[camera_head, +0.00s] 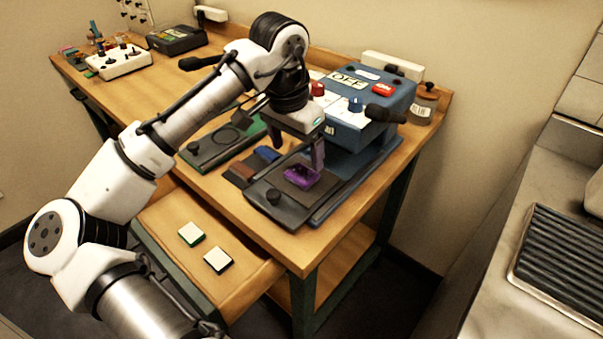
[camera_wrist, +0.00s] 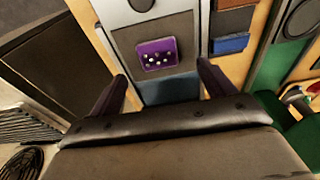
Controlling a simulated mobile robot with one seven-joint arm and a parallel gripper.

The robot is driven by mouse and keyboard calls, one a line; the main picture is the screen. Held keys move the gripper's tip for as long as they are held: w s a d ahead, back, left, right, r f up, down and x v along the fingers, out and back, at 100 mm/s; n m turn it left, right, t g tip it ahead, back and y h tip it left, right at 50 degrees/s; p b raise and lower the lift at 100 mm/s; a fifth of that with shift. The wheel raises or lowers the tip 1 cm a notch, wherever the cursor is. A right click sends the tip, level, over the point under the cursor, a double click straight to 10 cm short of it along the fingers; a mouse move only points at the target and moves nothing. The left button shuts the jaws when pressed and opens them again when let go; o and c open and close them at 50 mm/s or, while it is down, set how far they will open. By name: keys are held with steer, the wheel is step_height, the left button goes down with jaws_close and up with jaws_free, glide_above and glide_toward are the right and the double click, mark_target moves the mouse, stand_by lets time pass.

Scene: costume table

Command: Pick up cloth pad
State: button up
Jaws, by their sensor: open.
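A small purple pad with pale dots (camera_head: 300,177) lies on a dark square on the grey plate of the blue machine. It shows whole in the wrist view (camera_wrist: 157,54), ahead of and between my fingertips. I cannot tell for sure that it is the cloth pad. A blue pad (camera_head: 267,153) and a brown pad (camera_head: 243,170) lie to its left; in the wrist view the blue pad (camera_wrist: 230,43) is to the right. My gripper (camera_wrist: 160,82) is open and empty, above and apart from the purple pad.
The blue machine (camera_head: 362,103) with a red knob stands close behind my gripper. A green-edged plate (camera_head: 215,143) is to the left. An open drawer (camera_head: 165,222) below holds two white-topped blocks. A labelled jar (camera_head: 425,103) stands at the right back corner.

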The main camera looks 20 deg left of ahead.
mark_target(301, 173)
steer(key=shift+w+d+f+p, duration=0.1)
steer(key=shift+w+f+p, duration=0.1)
steer(key=shift+f, duration=0.75)
steer(key=shift+w+d+f+p, duration=0.1)
steer(key=shift+f+p, duration=0.05)
steer(key=shift+f, duration=0.8)
steer(key=shift+w+d+f+p, duration=0.1)
steer(key=shift+f+p, duration=0.1)
steer(key=shift+f, duration=0.75)
steer(key=c, duration=1.1)
steer(key=shift+r, duration=0.1)
